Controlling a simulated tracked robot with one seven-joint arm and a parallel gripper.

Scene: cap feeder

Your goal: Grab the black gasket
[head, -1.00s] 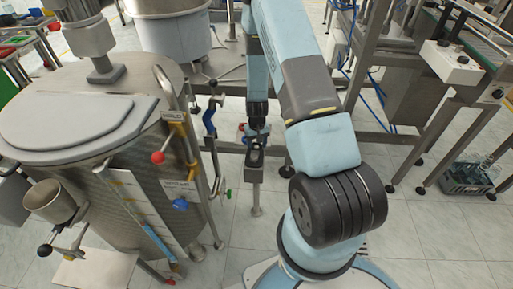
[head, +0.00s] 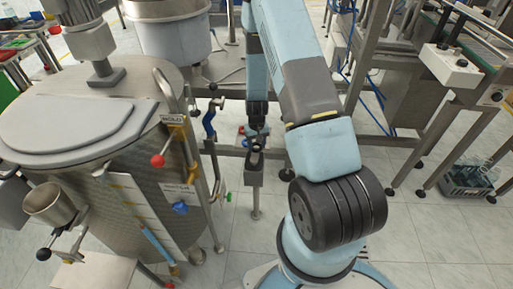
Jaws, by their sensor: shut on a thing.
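My gripper (head: 257,126) points down at the end of my arm, near the middle of the head view. It is small and dark here, just above a narrow metal stand (head: 255,180) with dark parts on its top. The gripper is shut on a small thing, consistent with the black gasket. The gasket's outline cannot be made out against the dark fingers and the dark parts below. Small blue and red parts show beside the gripper.
A large steel tank (head: 125,205) with valves and handles stands close on the left. A second vessel (head: 172,38) is behind it. Steel frame legs and a control box (head: 452,62) are on the right. A crate (head: 468,180) sits on the floor at right.

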